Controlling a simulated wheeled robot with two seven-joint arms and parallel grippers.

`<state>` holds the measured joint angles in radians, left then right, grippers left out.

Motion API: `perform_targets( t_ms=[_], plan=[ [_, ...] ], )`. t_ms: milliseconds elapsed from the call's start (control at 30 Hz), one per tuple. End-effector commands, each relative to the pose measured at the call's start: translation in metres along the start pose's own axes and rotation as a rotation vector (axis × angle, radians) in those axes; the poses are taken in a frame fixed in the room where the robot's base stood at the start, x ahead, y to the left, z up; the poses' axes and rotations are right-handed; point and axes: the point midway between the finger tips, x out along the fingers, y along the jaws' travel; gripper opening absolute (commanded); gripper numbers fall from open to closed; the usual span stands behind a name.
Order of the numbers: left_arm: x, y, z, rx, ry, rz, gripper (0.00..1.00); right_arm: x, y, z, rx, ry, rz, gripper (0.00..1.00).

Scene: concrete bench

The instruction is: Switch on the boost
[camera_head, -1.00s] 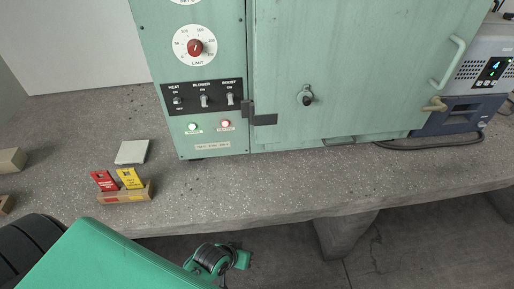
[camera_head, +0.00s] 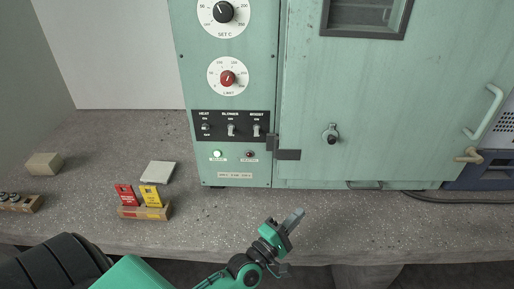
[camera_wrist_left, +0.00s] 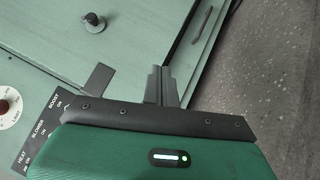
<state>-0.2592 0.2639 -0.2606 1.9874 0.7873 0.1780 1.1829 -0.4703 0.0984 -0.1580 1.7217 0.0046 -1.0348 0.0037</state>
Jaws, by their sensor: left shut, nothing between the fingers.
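The boost switch (camera_head: 256,130) is the rightmost of three toggles on the black panel (camera_head: 218,118) of the green oven; its lever position is too small to tell. The heat toggle (camera_head: 206,127) and blower toggle (camera_head: 231,130) are left of it. In the left wrist view the panel's labels (camera_wrist_left: 42,128) show at the left edge, and my gripper body hides the toggles. My left gripper (camera_head: 297,215) is shut and empty, in front of the oven, below and right of the panel. Its closed fingers also show in the wrist view (camera_wrist_left: 160,84). My right gripper is not in view.
A dark latch plate (camera_head: 288,154) sticks out just right of the panel. Below the toggles are a bright lamp (camera_head: 217,154) and a dark red lamp (camera_head: 249,154). A wooden holder (camera_head: 144,213) with red and yellow tags stands on the bench, which is clear before the oven.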

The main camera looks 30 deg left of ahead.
Motion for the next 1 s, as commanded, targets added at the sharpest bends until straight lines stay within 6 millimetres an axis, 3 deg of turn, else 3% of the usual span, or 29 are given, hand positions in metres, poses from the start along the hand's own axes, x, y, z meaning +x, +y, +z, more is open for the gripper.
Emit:
perform_targets(
  t_ms=[200, 433, 700, 1000],
  plan=[
    [0.009, 0.045, -0.033, -0.360, 0.089, 0.280, 0.00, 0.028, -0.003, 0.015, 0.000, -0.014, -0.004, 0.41],
    [0.002, 0.079, -0.075, -0.704, 0.154, 0.569, 0.00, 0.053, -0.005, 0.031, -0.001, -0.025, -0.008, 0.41],
    [-0.011, 0.095, -0.106, -0.915, 0.184, 0.776, 0.00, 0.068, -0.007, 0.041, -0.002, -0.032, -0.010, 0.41],
    [-0.013, 0.096, -0.110, -0.944, 0.188, 0.808, 0.00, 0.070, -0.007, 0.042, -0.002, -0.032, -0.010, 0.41]
  ],
)
